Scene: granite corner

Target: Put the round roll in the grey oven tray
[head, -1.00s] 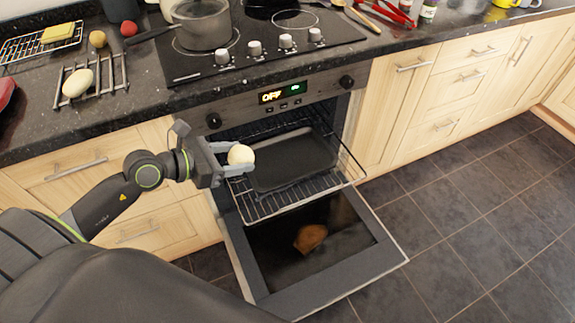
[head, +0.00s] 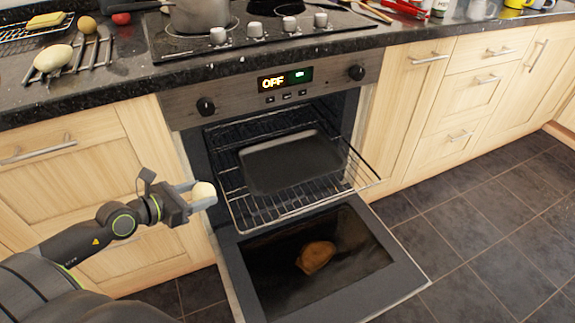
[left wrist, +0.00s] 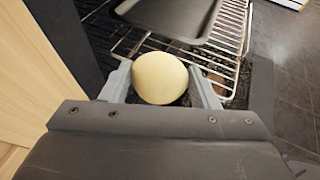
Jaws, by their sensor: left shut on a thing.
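The round roll (head: 203,193) is pale and held between the fingers of my left gripper (head: 200,197), left of the open oven. In the left wrist view the roll (left wrist: 159,78) sits between both fingertips of the left gripper (left wrist: 162,88). The grey oven tray (head: 290,164) lies empty on the pulled-out wire rack. It also shows in the left wrist view (left wrist: 172,14), beyond the roll. The held roll is apart from the tray, to its left. My right gripper is in neither view.
The oven door (head: 320,250) hangs open below the wire rack (head: 262,213), with a brown shape in its glass. A counter (head: 110,98) runs above, with a pot (head: 200,14), a pale oval item (head: 53,58) on a small rack, and other things. Floor on the right is clear.

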